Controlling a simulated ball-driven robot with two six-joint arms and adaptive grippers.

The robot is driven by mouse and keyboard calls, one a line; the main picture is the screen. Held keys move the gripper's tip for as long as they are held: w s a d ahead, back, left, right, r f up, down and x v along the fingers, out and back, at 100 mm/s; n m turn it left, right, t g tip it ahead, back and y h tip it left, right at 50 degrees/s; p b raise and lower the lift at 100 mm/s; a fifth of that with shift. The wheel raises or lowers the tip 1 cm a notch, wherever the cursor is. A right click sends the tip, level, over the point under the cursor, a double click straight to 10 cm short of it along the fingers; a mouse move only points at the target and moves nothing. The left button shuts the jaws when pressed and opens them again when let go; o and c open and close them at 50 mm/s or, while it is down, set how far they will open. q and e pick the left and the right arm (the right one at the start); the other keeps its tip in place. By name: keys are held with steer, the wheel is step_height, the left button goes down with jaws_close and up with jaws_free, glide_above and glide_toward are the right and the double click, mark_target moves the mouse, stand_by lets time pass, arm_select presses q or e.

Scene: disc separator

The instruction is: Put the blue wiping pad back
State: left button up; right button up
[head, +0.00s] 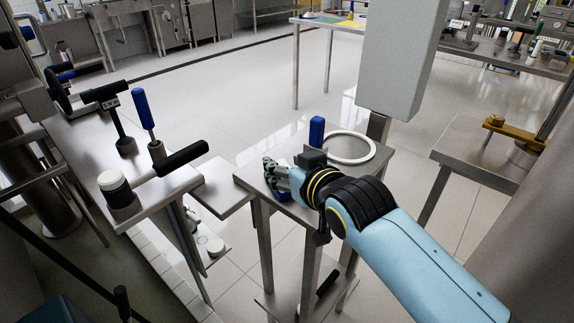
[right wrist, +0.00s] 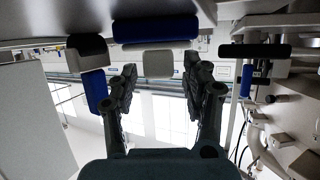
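The blue wiping pad (right wrist: 155,29) lies on a steel surface, seen upside down in the right wrist view. A pale grey block (right wrist: 158,63) shows beside it, between my fingertips; I cannot tell whether it is joined to the pad. My right gripper (right wrist: 160,80) is open, its fingers apart on either side of the block, with no clear contact. In the head view the right gripper (head: 275,178) is over the small steel table (head: 243,178). It hides most of the pad; a blue part (head: 282,195) shows below it. My left gripper is not in view.
A steel bench (head: 75,150) at left carries a blue-handled tool (head: 143,110) and a black-handled one (head: 182,157).

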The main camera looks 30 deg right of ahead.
steer(key=shift+r, duration=0.1)
steer(key=shift+s+r, duration=0.1)
steer(key=shift+s, duration=0.1)
steer(key=v, duration=1.1)
steer(key=shift+s+r, duration=0.2)
